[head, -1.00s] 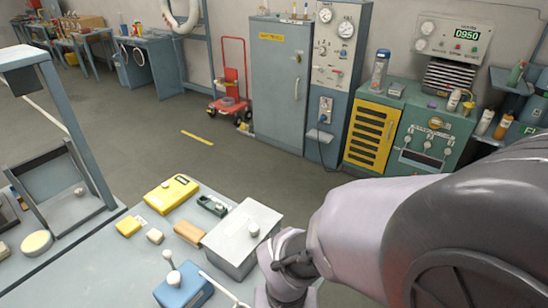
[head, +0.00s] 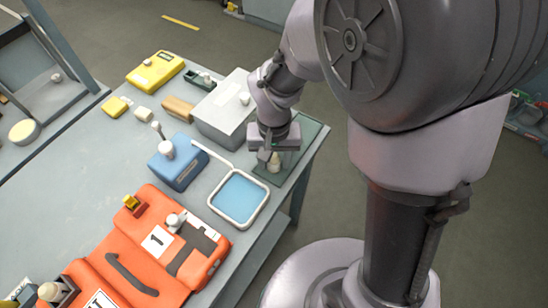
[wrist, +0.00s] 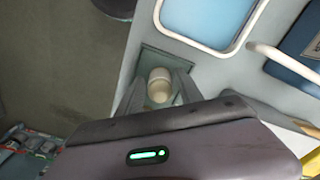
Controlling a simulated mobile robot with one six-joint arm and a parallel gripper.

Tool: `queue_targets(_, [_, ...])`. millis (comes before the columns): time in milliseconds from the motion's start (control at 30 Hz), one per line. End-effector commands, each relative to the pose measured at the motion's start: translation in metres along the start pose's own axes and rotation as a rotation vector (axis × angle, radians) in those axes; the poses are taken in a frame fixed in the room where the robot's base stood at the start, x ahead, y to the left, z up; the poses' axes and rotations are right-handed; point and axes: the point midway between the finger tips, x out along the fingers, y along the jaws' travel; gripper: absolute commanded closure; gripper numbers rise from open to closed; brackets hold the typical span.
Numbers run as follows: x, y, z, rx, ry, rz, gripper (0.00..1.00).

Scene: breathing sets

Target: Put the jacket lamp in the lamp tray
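A small cream, rounded lamp (head: 275,160) is at the tip of my gripper (head: 272,152) in the head view. In the wrist view the lamp (wrist: 159,88) sits between the two fingers of my gripper (wrist: 160,92), which appear to touch its sides. A flat dark green tray (head: 304,138) lies at the table's right edge, under my gripper. The tray also shows in the wrist view (wrist: 150,57), directly behind the lamp. I cannot tell whether the lamp's base touches the tray. Part of the tray is hidden by my gripper.
A grey lidded box (head: 222,112) stands close to the left of my gripper. A white-rimmed blue basin (head: 240,197), a blue box (head: 180,172) and an orange pack (head: 130,255) lie nearer. A yellow case (head: 155,72) is farther back.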

Motion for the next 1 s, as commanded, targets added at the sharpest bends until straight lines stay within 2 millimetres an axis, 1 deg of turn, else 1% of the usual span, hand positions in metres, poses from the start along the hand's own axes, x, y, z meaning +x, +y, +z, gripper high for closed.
queue_targets(267, [-0.001,0.0,0.0,0.0,0.0,0.0,0.48])
queue_targets(367, [-0.008,0.0,0.0,0.0,0.001,0.0,0.48])
queue_targets(467, [-0.03,0.0,-0.001,-0.001,0.004,-0.001,0.48])
queue_targets(600, [-0.074,0.0,-0.001,0.0,0.003,-0.001,0.48])
queue_targets(700, [-0.099,0.0,0.0,0.0,0.003,-0.001,0.48])
queue_targets(800, [-0.116,0.0,0.0,0.0,0.002,-0.001,0.48])
queue_targets(867, [-0.121,0.0,0.0,0.0,0.002,0.0,0.48])
queue_targets(933, [-0.132,0.003,0.002,0.01,0.015,-0.01,0.48])
queue_targets(967, [-0.14,0.006,0.004,0.022,0.03,-0.022,0.48])
queue_targets(1000, [-0.155,0.014,0.009,0.048,0.061,-0.046,0.48])
